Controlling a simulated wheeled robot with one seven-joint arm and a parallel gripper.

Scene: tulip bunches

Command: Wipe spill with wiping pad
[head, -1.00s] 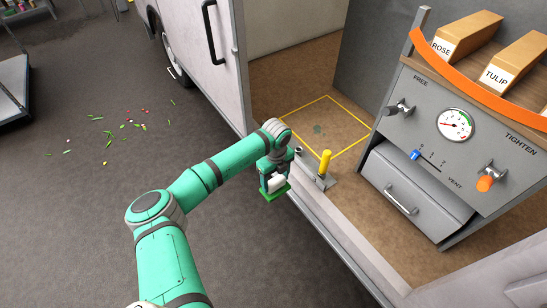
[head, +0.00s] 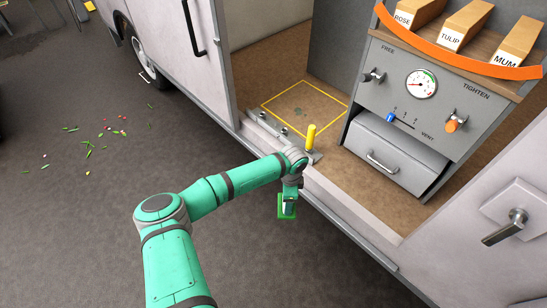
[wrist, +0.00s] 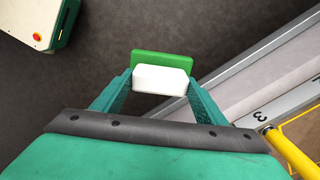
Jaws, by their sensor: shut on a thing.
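My gripper (head: 289,200) hangs outside the van's doorway, just in front of its sill. It is shut on the wiping pad, which has a green base (head: 288,213). In the wrist view the pad's white block (wrist: 161,80) sits between my two fingers (wrist: 160,92), with the green part (wrist: 165,57) beyond it. A small dark greenish spill (head: 298,112) lies on the van floor inside a yellow outlined square (head: 334,91). The spill is behind and apart from my gripper.
A yellow lever (head: 311,135) stands on the van's sill near my wrist. A grey panel with a gauge (head: 421,84) and a drawer (head: 391,158) stand to the right. The van door (head: 180,50) is at the left. Plant scraps (head: 90,140) lie on the open ground.

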